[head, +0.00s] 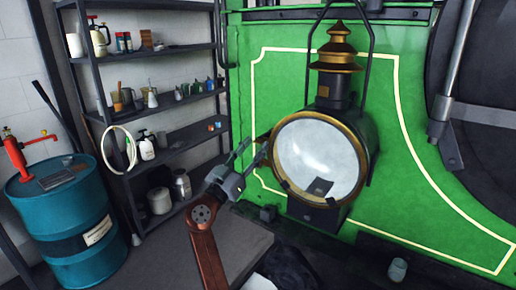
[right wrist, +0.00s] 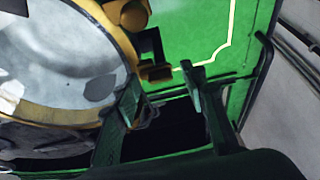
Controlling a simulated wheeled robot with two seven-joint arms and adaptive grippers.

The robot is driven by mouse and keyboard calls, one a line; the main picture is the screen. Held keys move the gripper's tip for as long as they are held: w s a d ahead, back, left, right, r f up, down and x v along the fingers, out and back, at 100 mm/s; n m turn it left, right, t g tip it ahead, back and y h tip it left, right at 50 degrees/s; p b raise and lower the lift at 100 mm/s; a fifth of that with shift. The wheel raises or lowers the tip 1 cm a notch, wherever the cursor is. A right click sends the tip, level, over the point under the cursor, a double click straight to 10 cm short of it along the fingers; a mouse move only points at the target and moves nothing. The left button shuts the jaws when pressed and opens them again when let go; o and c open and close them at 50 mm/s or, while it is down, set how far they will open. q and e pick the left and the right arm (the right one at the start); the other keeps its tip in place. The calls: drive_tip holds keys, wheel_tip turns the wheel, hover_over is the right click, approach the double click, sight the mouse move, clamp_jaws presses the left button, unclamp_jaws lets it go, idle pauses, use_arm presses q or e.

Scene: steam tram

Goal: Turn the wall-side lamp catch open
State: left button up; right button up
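The lamp (head: 318,157) is a large round lamp with a brass rim, clear glass and a brass chimney, in front of green panelling. My right gripper (head: 252,150) is at the lamp's left, shelf-side edge, its fingers pointing at the rim. In the right wrist view the two fingers of my right gripper (right wrist: 165,88) stand apart with a gap between them. The lamp's rim (right wrist: 113,35) fills the left there. A small brass piece (right wrist: 155,72) shows just past the fingertips; it may be the catch, but I cannot tell its position. My left gripper is not in view.
A dark shelf rack (head: 165,55) with bottles and cans stands at the left. A blue drum (head: 70,225) with a red pump is at the lower left. A small grey cup (head: 397,269) sits at the lower right. A grey surface (head: 225,245) lies below my right arm.

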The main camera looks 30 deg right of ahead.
drive_tip(key=shift+c, duration=0.4)
drive_tip(key=shift+s, duration=0.1)
drive_tip(key=c, duration=0.5)
clamp_jaws()
